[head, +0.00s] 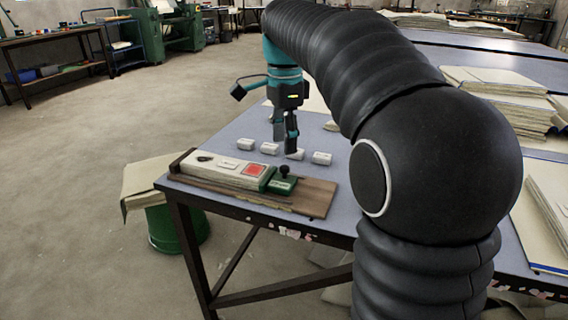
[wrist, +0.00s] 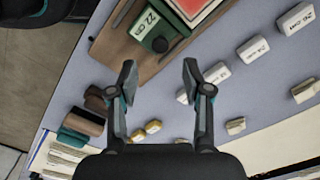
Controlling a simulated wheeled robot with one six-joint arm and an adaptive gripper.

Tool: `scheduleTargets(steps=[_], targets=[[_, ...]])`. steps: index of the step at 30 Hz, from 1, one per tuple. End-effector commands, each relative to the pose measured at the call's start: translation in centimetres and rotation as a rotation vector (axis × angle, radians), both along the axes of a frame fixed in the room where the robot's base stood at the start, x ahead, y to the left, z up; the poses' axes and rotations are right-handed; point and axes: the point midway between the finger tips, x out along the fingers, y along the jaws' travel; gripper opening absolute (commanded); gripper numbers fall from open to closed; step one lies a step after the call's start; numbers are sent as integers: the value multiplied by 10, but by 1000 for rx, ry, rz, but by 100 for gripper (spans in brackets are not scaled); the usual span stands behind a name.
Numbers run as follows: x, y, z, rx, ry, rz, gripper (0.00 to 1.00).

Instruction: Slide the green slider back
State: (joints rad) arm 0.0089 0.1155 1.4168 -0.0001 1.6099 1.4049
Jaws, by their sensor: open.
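The green slider (head: 281,186) with a black knob sits on a brown wooden board (head: 318,197) near the table's front edge, at the right end of a pale block with a red square. In the wrist view the slider (wrist: 152,22) is at the top, marked 22 cm, with its round knob (wrist: 160,44) facing me. My gripper (head: 292,148) is above and behind the knob in the head view. In the wrist view my gripper (wrist: 160,78) is open and empty, its two fingers apart below the knob and not touching it.
Several small white blocks (head: 321,158) with size labels stand in a row behind the board. Paper stacks (head: 495,82) lie to the right. A green bin (head: 178,232) stands below the table at left.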

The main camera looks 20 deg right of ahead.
Motion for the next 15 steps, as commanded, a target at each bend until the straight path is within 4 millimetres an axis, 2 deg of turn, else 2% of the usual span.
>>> scheduleTargets(steps=[1,6,15], targets=[[-1,0,-12,0,2,0,49],[-1,0,-39,0,1,0,49],[0,0,-61,0,-1,0,49]])
